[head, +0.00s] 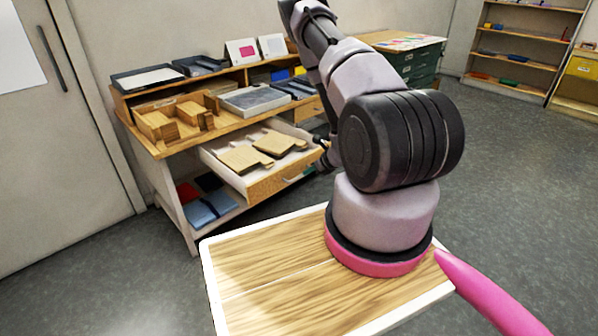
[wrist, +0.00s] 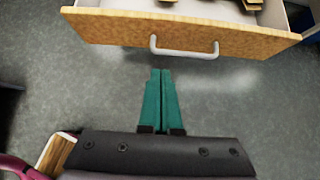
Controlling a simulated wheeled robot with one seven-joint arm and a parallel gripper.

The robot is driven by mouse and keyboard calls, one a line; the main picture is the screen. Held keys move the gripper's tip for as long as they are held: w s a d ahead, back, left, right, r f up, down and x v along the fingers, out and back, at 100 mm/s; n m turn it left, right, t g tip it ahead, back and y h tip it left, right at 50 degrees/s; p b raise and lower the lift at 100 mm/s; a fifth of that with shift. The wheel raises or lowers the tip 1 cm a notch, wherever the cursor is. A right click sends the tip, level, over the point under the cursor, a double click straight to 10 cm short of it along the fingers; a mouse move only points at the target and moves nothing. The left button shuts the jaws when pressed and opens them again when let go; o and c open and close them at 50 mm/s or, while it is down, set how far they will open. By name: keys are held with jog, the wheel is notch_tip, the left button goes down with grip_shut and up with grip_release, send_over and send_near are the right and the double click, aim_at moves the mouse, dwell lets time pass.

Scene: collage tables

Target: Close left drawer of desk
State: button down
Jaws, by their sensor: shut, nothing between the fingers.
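The desk (head: 160,150) is a wooden unit against the wall in the head view. Its left drawer (head: 270,184) is pulled out and holds flat wooden pieces. In the wrist view the drawer front (wrist: 110,27) spans the top, with a pale bar handle (wrist: 184,52). My gripper (wrist: 160,74) has green fingers, shut together and empty. The fingertips point at the drawer front, just below the handle in the picture, with no contact visible. In the head view my gripper is mostly hidden behind my arm, close to the right of the drawer.
Blue and red items (head: 208,208) lie on the shelf below. A green cabinet (head: 418,66) stands behind my arm. A shelf unit (head: 520,48) is at the back right. Grey floor (head: 520,190) is open at right.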

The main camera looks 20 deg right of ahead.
aim_at(285, 175)
jog(key=x, duration=0.3)
jog(key=w+r+x, duration=0.1)
jog(key=x, duration=0.7)
jog(key=shift+w+a+r, duration=0.2)
jog(key=shift+w+a, duration=0.15)
jog(key=shift+a, duration=0.05)
jog(key=shift+w+a, duration=0.15)
jog(key=shift+w, duration=0.25)
jog(key=shift+w, duration=0.1)
